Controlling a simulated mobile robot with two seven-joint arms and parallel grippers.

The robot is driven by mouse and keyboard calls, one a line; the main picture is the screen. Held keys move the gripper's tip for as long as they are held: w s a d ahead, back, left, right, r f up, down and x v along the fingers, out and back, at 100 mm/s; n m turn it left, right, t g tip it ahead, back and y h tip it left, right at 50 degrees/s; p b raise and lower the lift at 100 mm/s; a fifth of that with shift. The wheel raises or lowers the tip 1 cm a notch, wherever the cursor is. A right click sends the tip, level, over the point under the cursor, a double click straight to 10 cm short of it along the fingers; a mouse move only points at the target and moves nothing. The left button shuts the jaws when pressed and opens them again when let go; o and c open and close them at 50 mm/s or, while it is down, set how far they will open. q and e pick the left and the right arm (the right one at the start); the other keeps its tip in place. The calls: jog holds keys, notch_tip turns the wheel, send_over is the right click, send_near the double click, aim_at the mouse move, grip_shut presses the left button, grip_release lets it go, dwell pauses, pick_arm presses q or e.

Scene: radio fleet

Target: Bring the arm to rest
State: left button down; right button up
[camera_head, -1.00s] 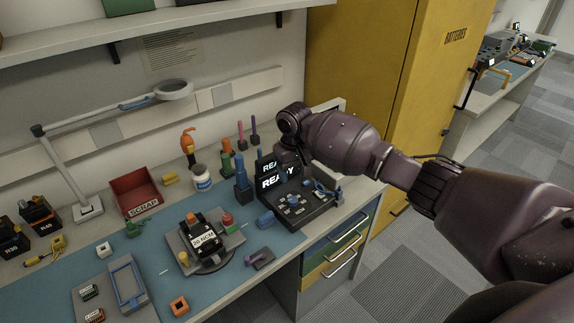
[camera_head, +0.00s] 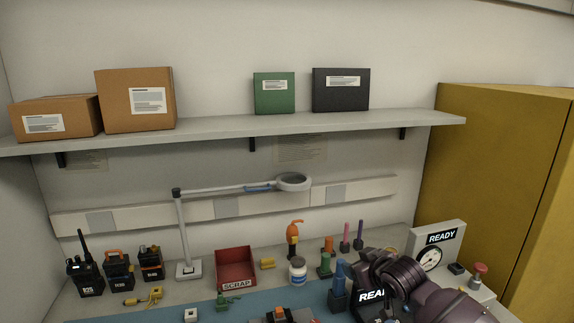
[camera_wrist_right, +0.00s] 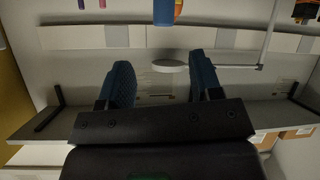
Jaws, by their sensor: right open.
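My left gripper is in neither view.
A lamp (camera_head: 293,182), red scrap bin (camera_head: 236,264) and radios stand further left. A shelf (camera_head: 220,128) with boxes runs above.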

jog(key=s+d+f+m+h, duration=0.1)
jog(key=s+d+f, duration=0.2)
jog(key=s+f, duration=0.4)
jog(key=s+d+f+m+h, duration=0.2)
jog(key=s+f, duration=0.4)
jog(key=s, duration=1.1)
jog(key=s+d+f+m+h, duration=0.1)
jog(key=s+d+f+m, duration=0.1)
jog(key=s+d+f, duration=0.2)
jog(key=s+f, duration=0.3)
jog(key=s, duration=0.5)
jog(key=shift+d+f, duration=0.3)
